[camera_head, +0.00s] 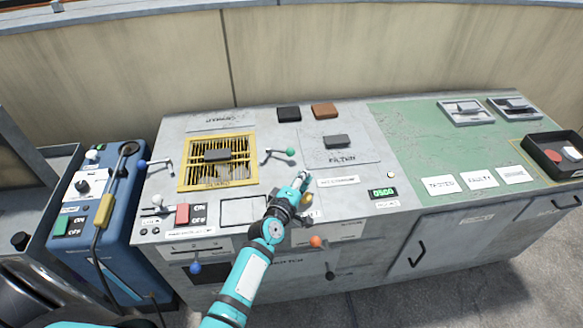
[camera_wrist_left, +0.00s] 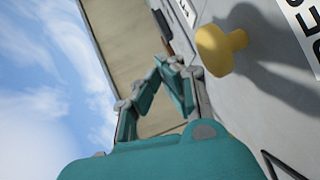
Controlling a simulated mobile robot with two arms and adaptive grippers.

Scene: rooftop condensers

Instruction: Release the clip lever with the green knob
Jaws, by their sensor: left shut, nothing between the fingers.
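The clip lever with the green knob (camera_head: 291,152) sits on the grey cabinet top, just right of the yellow-framed grille. Its arm runs left from the knob to a pivot near the frame's right edge. My left gripper (camera_head: 304,178) is shut and empty, a little in front of and to the right of the green knob, apart from it. In the left wrist view the fingers (camera_wrist_left: 162,63) meet at their tips, and the green knob does not show there. My right gripper is not in view.
A yellow knob (camera_wrist_left: 222,48) is close beside the left gripper. A blue-knobbed lever (camera_head: 142,164) is left of the yellow frame (camera_head: 181,180). A filter plate (camera_head: 355,157) with a dark handle lies right of the green knob. Orange (camera_head: 316,242) and blue (camera_head: 195,267) knobs project from the front.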

